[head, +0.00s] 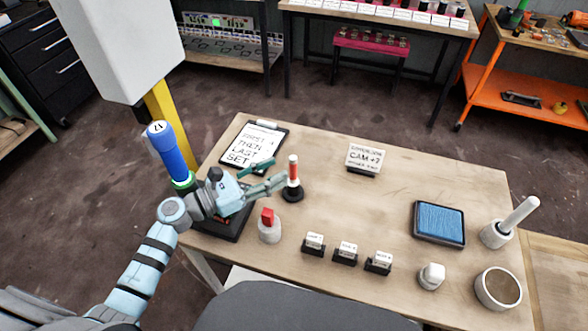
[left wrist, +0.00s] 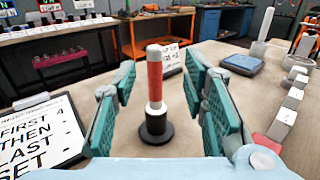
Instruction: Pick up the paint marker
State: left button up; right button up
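The paint marker (head: 293,172), with a red body and a pale top, stands upright in a round black holder (head: 292,194) on the workbench. In the left wrist view the marker (left wrist: 155,75) stands in its black holder (left wrist: 156,128), centred between the fingers. My left gripper (head: 270,175) is open, its fingers pointing right towards the marker. In the left wrist view its teal pads show at both sides with clear gaps to the marker. Whether the tips reach past the marker is hard to tell. My right gripper is in neither view.
A clipboard (head: 238,146) lies behind the gripper. A red-topped grey piece (head: 268,228) stands in front of it. Several small label blocks (head: 345,254), a blue pad (head: 438,222) and a round cup (head: 498,289) are to the right. A sign (head: 366,158) stands behind. The bench middle is clear.

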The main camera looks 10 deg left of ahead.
aim_at(293, 162)
pick_arm(q)
jog(key=x, duration=0.6)
jog(key=shift+w+f, duration=0.3)
jog(key=shift+w, duration=0.1)
jog(key=shift+d, duration=0.1)
grip_shut()
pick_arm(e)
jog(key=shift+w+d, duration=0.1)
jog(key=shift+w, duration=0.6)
